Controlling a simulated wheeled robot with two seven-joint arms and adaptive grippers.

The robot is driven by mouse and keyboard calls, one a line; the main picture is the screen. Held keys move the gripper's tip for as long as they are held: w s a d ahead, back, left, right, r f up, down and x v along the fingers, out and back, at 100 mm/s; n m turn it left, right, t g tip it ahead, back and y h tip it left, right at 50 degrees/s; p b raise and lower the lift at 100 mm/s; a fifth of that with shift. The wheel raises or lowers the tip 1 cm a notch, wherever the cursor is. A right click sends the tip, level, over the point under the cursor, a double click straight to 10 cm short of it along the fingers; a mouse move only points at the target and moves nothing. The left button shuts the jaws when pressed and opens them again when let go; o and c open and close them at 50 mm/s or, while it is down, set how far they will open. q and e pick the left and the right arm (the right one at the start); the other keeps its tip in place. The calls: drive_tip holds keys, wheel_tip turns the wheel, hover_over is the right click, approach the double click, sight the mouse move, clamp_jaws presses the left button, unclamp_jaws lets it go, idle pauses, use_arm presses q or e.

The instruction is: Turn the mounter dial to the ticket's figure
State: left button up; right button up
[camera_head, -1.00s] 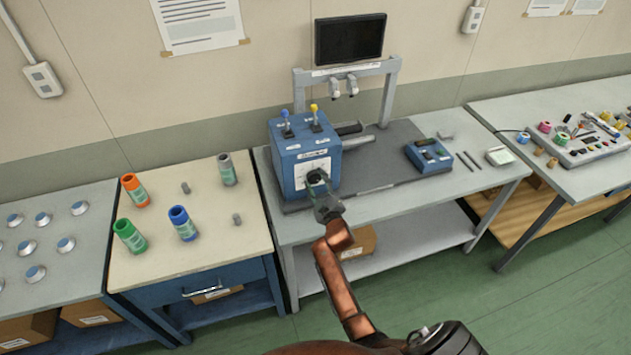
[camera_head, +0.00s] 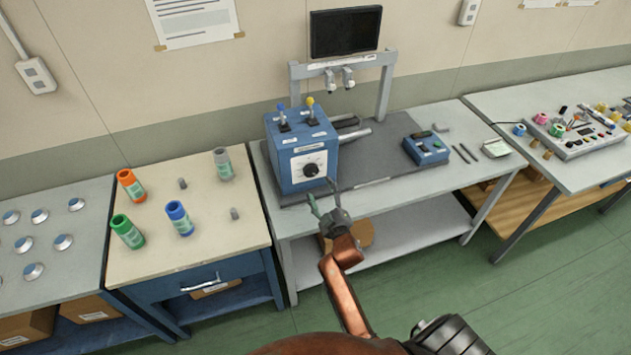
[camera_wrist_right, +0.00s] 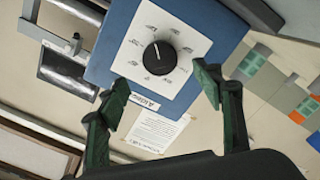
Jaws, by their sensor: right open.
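The mounter dial (camera_head: 311,170) is a round black knob on a white scale plate on the front of the blue mounter box (camera_head: 273,150). In the right wrist view the dial (camera_wrist_right: 159,57) shows a pointer mark, with small labels around it too blurred to read. My right gripper (camera_head: 322,194) is open and empty, in front of and just below the dial, apart from it. In the right wrist view its two fingers (camera_wrist_right: 165,92) stand spread with the dial beyond them. No ticket can be picked out for certain. My left gripper is not in view.
Two levers with blue and yellow knobs top the box. A blue control unit (camera_head: 426,148) sits to the right on the bench. A dark monitor (camera_head: 345,32) hangs behind. Orange, green, blue and grey cylinders stand on the left table (camera_head: 150,240).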

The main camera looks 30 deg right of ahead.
drive_tip(key=shift+v, duration=1.65)
